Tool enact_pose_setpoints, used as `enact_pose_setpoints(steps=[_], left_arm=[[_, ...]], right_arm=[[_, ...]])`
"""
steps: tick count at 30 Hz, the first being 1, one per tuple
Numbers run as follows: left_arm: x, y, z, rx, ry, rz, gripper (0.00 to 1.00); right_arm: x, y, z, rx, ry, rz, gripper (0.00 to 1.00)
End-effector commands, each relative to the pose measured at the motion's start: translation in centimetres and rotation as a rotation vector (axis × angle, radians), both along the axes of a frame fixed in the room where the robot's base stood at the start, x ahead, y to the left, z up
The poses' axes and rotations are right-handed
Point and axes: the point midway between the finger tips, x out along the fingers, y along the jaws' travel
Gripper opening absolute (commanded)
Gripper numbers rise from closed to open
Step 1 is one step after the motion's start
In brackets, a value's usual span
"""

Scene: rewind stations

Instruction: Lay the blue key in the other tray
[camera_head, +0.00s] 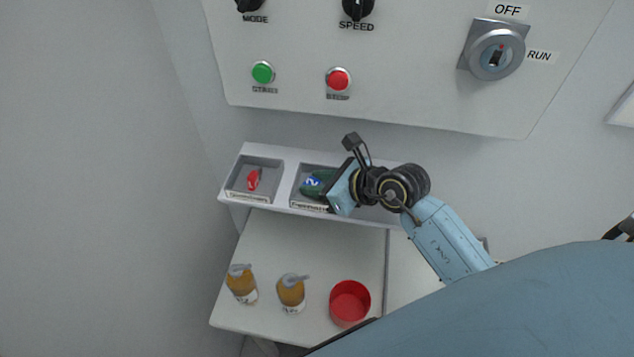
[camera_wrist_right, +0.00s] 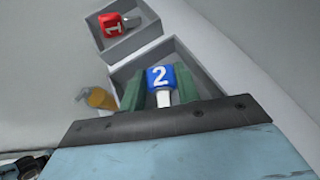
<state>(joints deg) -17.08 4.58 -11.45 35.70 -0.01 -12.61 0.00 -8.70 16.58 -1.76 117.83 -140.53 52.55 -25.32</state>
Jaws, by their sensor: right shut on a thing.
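The blue key (camera_head: 312,181), marked 2, is between the green fingers of my right gripper (camera_head: 319,184). In the right wrist view the fingers sit either side of its blue head (camera_wrist_right: 159,77), with its pale shaft towards the gripper. My right gripper is shut on it at the right-hand tray (camera_head: 296,190); whether the key touches the tray floor I cannot tell. The red key (camera_head: 253,179), marked 1 in the wrist view (camera_wrist_right: 112,24), lies in the left-hand tray (camera_head: 233,183). My left gripper is not in view.
Both trays are set in a white shelf (camera_head: 290,158) below a panel with a green button (camera_head: 263,72), a red button (camera_head: 338,80) and a key switch (camera_head: 496,54). Below, a table (camera_head: 290,242) holds two amber bottles (camera_head: 242,285) (camera_head: 291,293) and a red cup (camera_head: 349,302).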

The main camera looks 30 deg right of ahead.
Motion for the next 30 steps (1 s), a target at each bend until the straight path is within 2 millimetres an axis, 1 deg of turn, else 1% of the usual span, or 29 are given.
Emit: enact_pose_setpoints(steps=[3,4,6,12,15,17,20,30], left_arm=[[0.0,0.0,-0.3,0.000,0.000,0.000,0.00],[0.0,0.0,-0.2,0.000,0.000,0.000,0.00],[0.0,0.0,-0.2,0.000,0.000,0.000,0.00],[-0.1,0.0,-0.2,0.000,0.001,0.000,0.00],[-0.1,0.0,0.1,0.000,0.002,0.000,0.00],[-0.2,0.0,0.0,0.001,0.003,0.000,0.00],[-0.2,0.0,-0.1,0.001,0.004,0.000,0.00],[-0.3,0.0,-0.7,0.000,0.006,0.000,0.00]], right_arm=[[0.0,0.0,-0.5,-0.001,0.001,0.000,0.10],[0.0,0.0,-0.5,-0.001,0.001,0.000,0.35],[0.0,0.0,-0.4,-0.001,0.001,0.000,0.41],[0.0,0.0,-0.4,0.000,0.002,0.000,0.41],[0.0,0.1,0.1,0.001,0.003,0.001,0.41],[-0.5,-0.2,0.2,-0.001,0.003,0.001,0.41],[-1.7,-1.0,1.0,-0.002,0.002,0.001,0.41],[-7.0,-4.0,4.7,-0.004,0.002,0.002,0.41]])
